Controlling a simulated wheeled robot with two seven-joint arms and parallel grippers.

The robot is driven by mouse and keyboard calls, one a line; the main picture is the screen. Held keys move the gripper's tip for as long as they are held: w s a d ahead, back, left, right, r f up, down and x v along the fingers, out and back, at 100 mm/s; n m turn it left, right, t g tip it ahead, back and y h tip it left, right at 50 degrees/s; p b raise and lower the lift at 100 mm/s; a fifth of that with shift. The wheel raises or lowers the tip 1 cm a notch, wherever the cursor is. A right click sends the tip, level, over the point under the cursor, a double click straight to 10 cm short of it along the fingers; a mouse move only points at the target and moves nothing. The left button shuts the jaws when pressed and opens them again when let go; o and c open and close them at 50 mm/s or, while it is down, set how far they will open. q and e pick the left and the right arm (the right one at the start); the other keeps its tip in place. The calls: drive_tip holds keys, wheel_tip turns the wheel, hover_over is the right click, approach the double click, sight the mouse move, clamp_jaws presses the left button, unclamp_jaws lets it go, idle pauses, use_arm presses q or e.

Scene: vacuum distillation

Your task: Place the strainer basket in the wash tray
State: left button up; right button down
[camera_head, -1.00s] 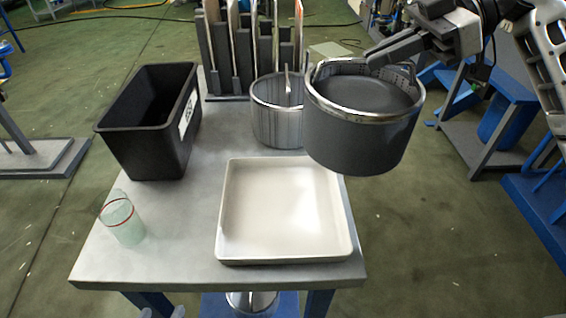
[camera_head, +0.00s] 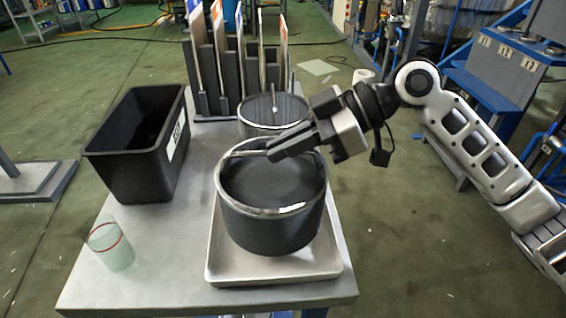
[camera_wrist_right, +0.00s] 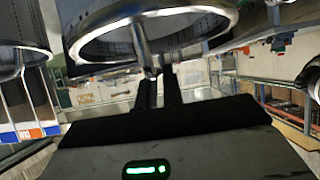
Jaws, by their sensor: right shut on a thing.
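The strainer basket (camera_head: 270,215) is a dark round basket with a shiny metal rim. In the head view it is over the white wash tray (camera_head: 212,262) and hides most of the tray's floor. I cannot tell whether its bottom touches the tray. My right gripper (camera_head: 279,149) is shut on the basket's handle at the far side of the rim. In the right wrist view, the basket's rim (camera_wrist_right: 88,50) and handle show just ahead of the fingers (camera_wrist_right: 158,88). My left gripper is not in view.
A second metal basket (camera_head: 262,120) stands behind the tray. A rack with upright boards (camera_head: 222,70) is at the back. A black bin (camera_head: 128,160) stands at the left, and a glass beaker (camera_head: 112,250) is at the front left. The table between beaker and tray is clear.

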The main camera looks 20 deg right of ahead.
sight(273, 170)
drive_tip(key=f, duration=0.3)
drive_tip(key=shift+a+f, duration=0.25)
drive_tip(key=c, duration=1.5)
unclamp_jaws()
drive_tip(key=shift+f, duration=0.1)
use_arm(q)
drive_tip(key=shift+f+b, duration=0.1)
drive_tip(key=shift+b, duration=0.5)
use_arm(e)
drive_tip(key=shift+v, duration=6.05)
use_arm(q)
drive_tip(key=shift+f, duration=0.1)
use_arm(e)
drive_tip(key=shift+a, duration=0.1)
